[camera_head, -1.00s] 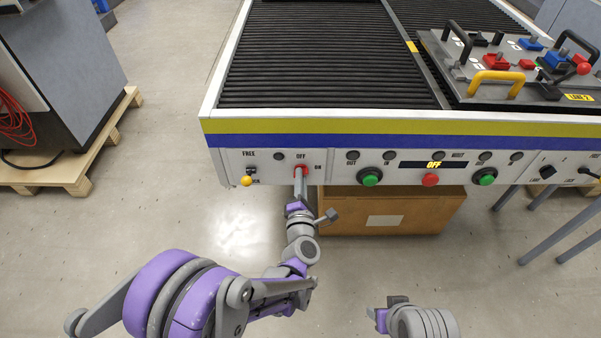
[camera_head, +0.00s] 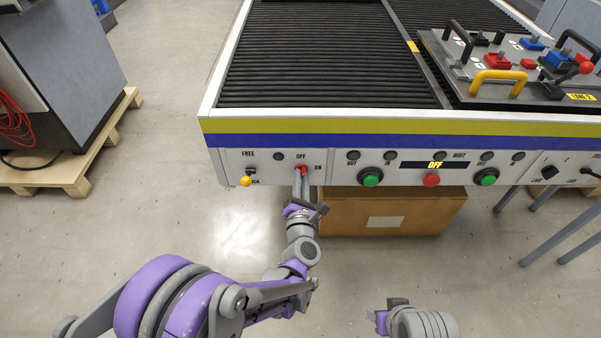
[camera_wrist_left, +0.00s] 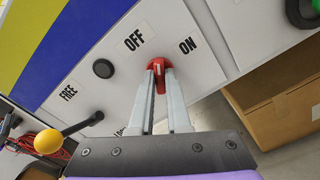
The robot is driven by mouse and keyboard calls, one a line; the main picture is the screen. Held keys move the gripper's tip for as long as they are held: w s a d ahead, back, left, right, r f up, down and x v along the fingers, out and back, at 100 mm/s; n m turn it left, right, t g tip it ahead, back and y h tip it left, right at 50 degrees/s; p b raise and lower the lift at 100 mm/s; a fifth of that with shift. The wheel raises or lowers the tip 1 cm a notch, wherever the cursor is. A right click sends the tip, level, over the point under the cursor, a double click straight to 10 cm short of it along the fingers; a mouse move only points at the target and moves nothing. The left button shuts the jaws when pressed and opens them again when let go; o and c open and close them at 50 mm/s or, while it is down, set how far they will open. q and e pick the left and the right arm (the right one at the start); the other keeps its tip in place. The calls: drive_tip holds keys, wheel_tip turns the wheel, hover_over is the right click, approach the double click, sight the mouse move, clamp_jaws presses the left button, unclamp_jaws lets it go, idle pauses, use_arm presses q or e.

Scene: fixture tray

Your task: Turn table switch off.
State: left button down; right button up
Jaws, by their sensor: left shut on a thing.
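The table switch (camera_head: 301,169) is a red rotary knob on the white front panel, with an OFF label above it and an ON label to its right. It also shows in the left wrist view (camera_wrist_left: 157,66). My left gripper (camera_head: 302,178) reaches it from below, and its two grey fingers are shut on the knob, one on each side. In the left wrist view the knob appears to point between the OFF and ON labels. Its exact angle is hard to tell. My right gripper (camera_head: 378,318) is low in the head view, apart from the panel, its fingers not clearly visible.
A yellow-tipped FREE/LOCK lever (camera_head: 246,180) is left of the switch. Green buttons (camera_head: 370,179), a red button (camera_head: 432,179) and a display reading OFF (camera_head: 434,165) are to its right. A cardboard box (camera_head: 390,210) stands below the panel. A fixture tray (camera_head: 455,88) sits on the rollers.

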use_arm(q)
drive_tip(key=n+b, duration=0.1)
drive_tip(key=n, duration=0.4)
drive_tip(key=shift+n+b, duration=0.35)
drive_tip(key=shift+n, duration=0.05)
drive_tip(key=shift+n, duration=0.4)
drive_tip(key=c, duration=0.9)
unclamp_jaws()
drive_tip(key=shift+s, duration=0.15)
drive_tip(key=s, duration=0.4)
drive_tip(key=shift+s, duration=0.35)
